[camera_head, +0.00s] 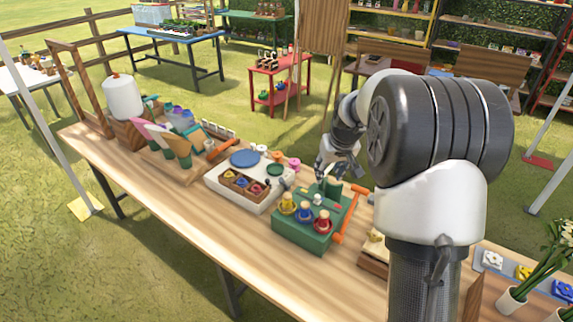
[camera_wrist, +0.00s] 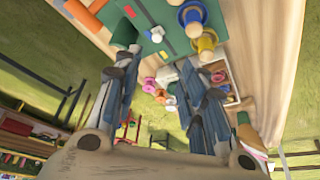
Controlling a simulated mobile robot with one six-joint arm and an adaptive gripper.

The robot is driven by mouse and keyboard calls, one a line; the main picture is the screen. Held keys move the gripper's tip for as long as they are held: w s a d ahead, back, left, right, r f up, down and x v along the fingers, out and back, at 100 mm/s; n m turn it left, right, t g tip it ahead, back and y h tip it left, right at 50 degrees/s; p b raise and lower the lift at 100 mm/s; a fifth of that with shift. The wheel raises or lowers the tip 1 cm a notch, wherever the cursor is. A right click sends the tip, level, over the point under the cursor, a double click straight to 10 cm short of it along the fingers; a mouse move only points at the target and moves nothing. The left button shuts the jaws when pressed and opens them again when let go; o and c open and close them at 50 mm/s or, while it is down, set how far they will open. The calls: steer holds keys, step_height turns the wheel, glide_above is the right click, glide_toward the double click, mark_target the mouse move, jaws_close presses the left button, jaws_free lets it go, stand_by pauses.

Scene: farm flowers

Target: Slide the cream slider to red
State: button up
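The cream slider (camera_head: 317,199) is a small pale knob on top of the green box (camera_head: 287,236). In the wrist view the cream slider (camera_wrist: 157,34) stands between a red mark (camera_wrist: 129,12) and smaller yellow and blue marks at the panel's edge. In the head view the red mark (camera_head: 337,206) is on the near right side of the slider. My gripper (camera_head: 322,177) is above the box's far edge, apart from the slider. In the wrist view my gripper (camera_wrist: 158,62) has its fingers spread with nothing between them.
Yellow (camera_head: 287,203), blue (camera_head: 305,212) and red (camera_head: 323,222) knobs stand along the box's left and front. A green cylinder (camera_head: 332,186) rises close to my gripper. An orange-handled tool (camera_head: 346,220) lies at the right. A white tray (camera_head: 232,193) with spools stands to the left.

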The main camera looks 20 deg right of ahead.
mark_target(318, 196)
steer(key=b+x, duration=0.1)
steer(key=x, duration=0.5)
steer(key=b+x, duration=0.2)
steer(key=x, duration=0.4)
steer(key=w+b+x, duration=0.1)
steer(key=x, duration=0.5)
steer(key=shift+w+d+f, duration=0.1)
steer(key=shift+w+d, duration=0.05)
steer(key=shift+d, duration=0.1)
jaws_close()
